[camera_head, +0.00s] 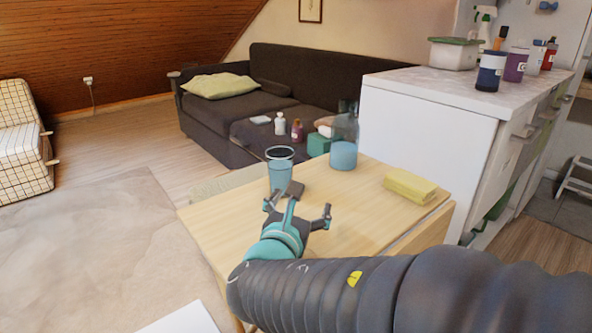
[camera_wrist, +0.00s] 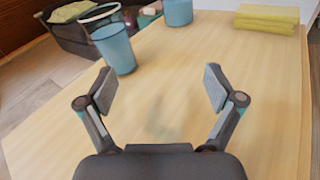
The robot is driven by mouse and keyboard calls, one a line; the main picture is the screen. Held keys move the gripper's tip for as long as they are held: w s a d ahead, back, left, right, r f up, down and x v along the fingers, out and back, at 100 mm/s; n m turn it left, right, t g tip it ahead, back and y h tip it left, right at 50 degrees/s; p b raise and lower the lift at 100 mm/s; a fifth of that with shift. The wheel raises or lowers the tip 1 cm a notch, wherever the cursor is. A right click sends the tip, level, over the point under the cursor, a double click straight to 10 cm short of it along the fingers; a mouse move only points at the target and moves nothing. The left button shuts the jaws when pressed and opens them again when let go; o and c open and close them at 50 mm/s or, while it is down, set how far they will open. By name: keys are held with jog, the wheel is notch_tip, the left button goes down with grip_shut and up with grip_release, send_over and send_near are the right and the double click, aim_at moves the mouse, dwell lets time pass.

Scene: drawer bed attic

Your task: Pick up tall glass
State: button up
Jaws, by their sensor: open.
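A tall blue glass (camera_head: 280,172) stands upright near the far left edge of the wooden table (camera_head: 350,225). In the wrist view the glass (camera_wrist: 117,52) is ahead of my left finger, at upper left, apart from it. My gripper (camera_head: 298,208) is low over the table on the near side of the glass. In the wrist view my gripper (camera_wrist: 160,88) is open, with only bare table between its fingers.
A clear blue-bottomed bottle (camera_head: 343,155) stands behind and right of the glass. Folded yellow cloths (camera_head: 410,186) lie at the table's right. A white counter (camera_head: 430,120) borders the far right; a dark sofa (camera_head: 300,85) is behind. The table's middle is clear.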

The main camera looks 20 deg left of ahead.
aim_at(278, 175)
jog(key=s+a+n+y, duration=0.1)
jog(key=a, duration=0.1)
jog(key=a+n+y, duration=0.1)
jog(key=a, duration=0.1)
jog(key=s+a+n, duration=0.1)
jog(key=a, duration=0.1)
jog(key=shift+s+a+r+y, duration=0.1)
jog(key=shift+s+y, duration=0.2)
jog(key=shift+y, duration=0.1)
jog(key=shift+n, duration=0.3)
jog(key=x, duration=0.7)
jog(key=shift+w+a, duration=0.15)
jog(key=shift+w, duration=0.1)
jog(key=x, duration=0.5)
jog(key=shift+w+d+r, duration=0.1)
jog(key=shift+d, duration=0.3)
jog(key=shift+w+a, duration=0.15)
jog(key=shift+w, duration=0.3)
jog(key=c, duration=1.4)
